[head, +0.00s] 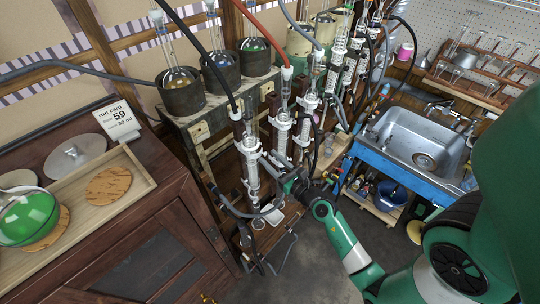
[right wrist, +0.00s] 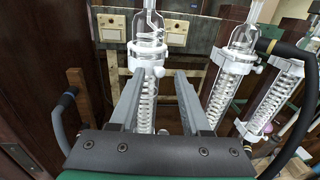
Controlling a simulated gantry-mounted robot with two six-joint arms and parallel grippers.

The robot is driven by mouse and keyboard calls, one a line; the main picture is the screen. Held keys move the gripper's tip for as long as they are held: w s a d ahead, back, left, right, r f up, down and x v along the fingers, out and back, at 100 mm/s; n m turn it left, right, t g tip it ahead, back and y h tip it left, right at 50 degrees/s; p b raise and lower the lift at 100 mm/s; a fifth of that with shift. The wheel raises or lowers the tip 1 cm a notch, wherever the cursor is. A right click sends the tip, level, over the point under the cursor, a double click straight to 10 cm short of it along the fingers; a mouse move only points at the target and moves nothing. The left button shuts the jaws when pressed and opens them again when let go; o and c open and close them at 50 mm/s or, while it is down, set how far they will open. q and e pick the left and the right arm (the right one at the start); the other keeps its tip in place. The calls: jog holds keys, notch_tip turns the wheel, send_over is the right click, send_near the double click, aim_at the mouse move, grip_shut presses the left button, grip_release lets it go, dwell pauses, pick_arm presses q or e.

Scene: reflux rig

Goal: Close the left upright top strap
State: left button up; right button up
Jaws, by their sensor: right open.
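The left upright's glass coil condenser (head: 252,172) stands left of the others in the head view. A white strap (head: 249,143) sits around its upper part. In the right wrist view a white strap (right wrist: 146,52) rings the neck of the condenser (right wrist: 145,92) straight ahead, with a small knob at its lower right. I cannot tell whether this strap is closed. My right gripper (head: 284,180) reaches in from the right. Its open fingers (right wrist: 158,76) lie on either side of the condenser in the wrist view, below the strap, with nothing visibly held. My left gripper is not in view.
More strapped condensers (right wrist: 232,75) stand close on the right. Dark hoses (right wrist: 62,115) hang on both sides. Heating pots (head: 181,92) with flasks stand on the shelf behind. A wooden cabinet (head: 150,175) is at left, a sink (head: 418,138) at right. Open floor (head: 325,270) lies in front.

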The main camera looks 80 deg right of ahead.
jog(key=shift+w+d, duration=0.25)
jog(key=shift+w, duration=0.1)
grip_shut()
jog(key=shift+f, duration=0.1)
jog(key=d+n+t+y+b, duration=0.1)
jog(key=y+b, duration=0.1)
jog(key=d+n+t+y+b, duration=0.1)
jog(key=n+y+b, duration=0.1)
jog(key=d+n+t+y+b, duration=0.1)
jog(key=y+b, duration=0.1)
jog(key=shift+w+d+n+y, duration=0.1)
jog(key=shift+w+n+y, duration=0.2)
jog(key=shift+w, duration=0.05)
